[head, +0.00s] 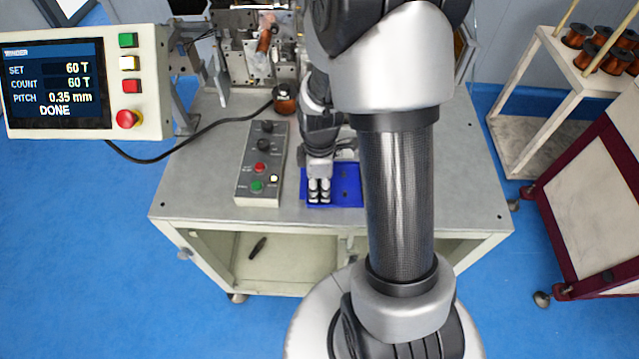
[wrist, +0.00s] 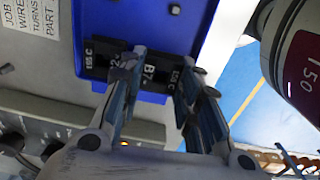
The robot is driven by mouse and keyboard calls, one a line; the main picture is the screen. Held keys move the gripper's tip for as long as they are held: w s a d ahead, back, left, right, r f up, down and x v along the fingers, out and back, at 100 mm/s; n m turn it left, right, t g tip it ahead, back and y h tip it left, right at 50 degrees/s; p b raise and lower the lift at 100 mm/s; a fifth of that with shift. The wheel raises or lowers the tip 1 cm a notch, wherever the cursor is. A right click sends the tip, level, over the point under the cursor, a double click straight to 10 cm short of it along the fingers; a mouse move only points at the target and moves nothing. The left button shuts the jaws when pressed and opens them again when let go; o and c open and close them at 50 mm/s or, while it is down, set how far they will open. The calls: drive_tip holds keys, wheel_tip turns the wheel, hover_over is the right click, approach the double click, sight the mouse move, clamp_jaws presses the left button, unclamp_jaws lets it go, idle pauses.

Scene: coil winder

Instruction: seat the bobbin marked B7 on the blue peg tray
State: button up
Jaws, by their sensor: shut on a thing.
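The blue peg tray (head: 348,196) lies on the bench top near its front edge, partly hidden by my arm. My gripper (head: 319,193) points down over the tray's left part. In the wrist view my gripper (wrist: 156,78) is shut on the black bobbin marked B7 (wrist: 150,72), a finger on each side. The bobbin is at the blue tray (wrist: 150,25), near one edge. A black piece marked 155 C (wrist: 96,58) sits left of the fingers; I cannot tell whether it is part of the same bobbin. The bobbin's underside and any peg beneath it are hidden.
A grey control box (head: 260,165) stands just left of the tray. A copper wire spool (head: 285,100) and the winding machine (head: 255,45) are behind. The display (head: 55,85) reads DONE. A rack of spools (head: 600,50) stands right. The bench's right part (head: 465,190) is clear.

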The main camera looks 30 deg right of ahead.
drive_tip(key=shift+f, duration=0.35)
drive_tip(key=o, duration=0.9)
drive_tip(key=shift+c, duration=0.2)
wheel_tip(320, 180, up, 12)
idle(0.4)
